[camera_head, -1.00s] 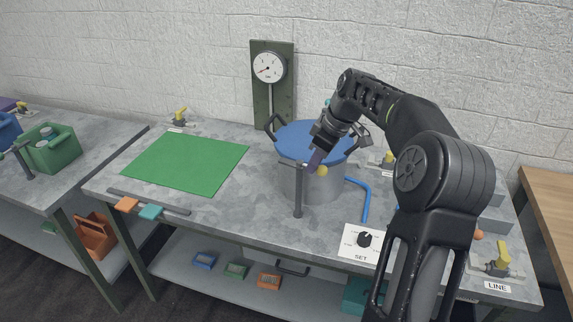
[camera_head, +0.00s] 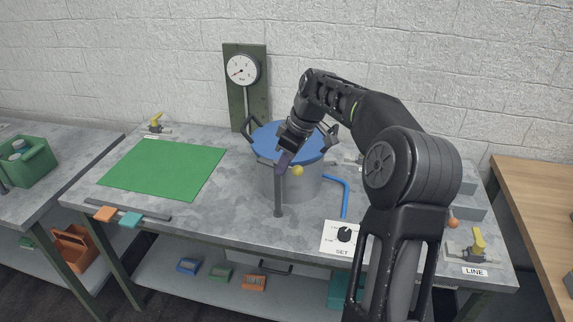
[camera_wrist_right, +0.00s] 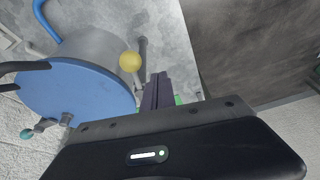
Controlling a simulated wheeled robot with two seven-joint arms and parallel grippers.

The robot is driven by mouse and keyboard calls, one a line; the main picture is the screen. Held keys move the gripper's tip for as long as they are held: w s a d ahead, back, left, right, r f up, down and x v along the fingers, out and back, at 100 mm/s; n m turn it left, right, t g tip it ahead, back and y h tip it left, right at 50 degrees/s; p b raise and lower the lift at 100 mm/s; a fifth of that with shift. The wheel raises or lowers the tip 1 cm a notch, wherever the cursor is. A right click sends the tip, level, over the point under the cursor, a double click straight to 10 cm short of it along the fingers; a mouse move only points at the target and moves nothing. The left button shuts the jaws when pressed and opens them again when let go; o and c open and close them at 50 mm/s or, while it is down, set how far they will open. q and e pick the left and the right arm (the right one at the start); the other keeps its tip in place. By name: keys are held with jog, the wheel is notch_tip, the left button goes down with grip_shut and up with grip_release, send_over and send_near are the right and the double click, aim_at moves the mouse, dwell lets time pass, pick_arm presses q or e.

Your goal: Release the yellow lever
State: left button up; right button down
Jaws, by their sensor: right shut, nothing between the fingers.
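A yellow ball knob (camera_head: 297,170), which I take to be the yellow lever's end, sits at the near side of the grey pot (camera_head: 305,188), below the rim of its blue lid (camera_head: 301,143). In the right wrist view the yellow knob (camera_wrist_right: 130,62) is just beside the pot wall; its arm is mostly hidden. My right gripper (camera_head: 281,166) has dark purple fingers, shut and empty, pointing down just left of the knob. In the right wrist view the fingertips (camera_wrist_right: 157,82) are to the right of the knob, seemingly apart from it. My left gripper is not in view.
A dark T-topped post (camera_head: 279,195) stands close in front of the pot. A gauge board (camera_head: 245,85) is behind. Other yellow-handled valves stand at back left (camera_head: 156,122) and by the LINE label (camera_head: 478,242). The green mat (camera_head: 165,170) is clear.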

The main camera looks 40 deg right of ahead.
notch_tip(320, 180, up, 10)
jog(key=d+p, duration=0.2)
jog(key=shift+d+f, duration=0.15)
jog(key=shift+d, duration=0.05)
jog(key=shift+w, duration=0.15)
